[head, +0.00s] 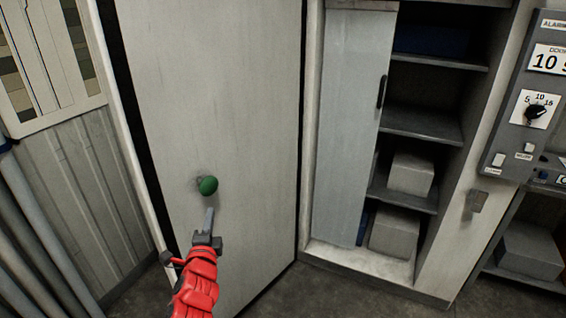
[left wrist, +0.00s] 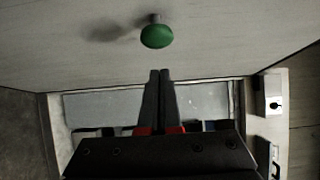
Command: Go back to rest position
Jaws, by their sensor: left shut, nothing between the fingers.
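My left gripper (head: 209,218) comes up from the bottom of the head view on a red arm. Its fingers are together and hold nothing. A round green knob (head: 208,185) on a pale grey door panel (head: 240,110) is just beyond the fingertips. In the left wrist view the closed fingers (left wrist: 159,74) point toward the green knob (left wrist: 157,37), with a visible gap between them. My right gripper is in neither view.
To the right stands a cabinet with a grey sliding door (head: 345,130) and open shelves holding grey boxes (head: 410,174). A control panel (head: 515,110) is at the far right. Grey pipes (head: 40,250) run along the left. Dark floor (head: 320,292) shows at the bottom.

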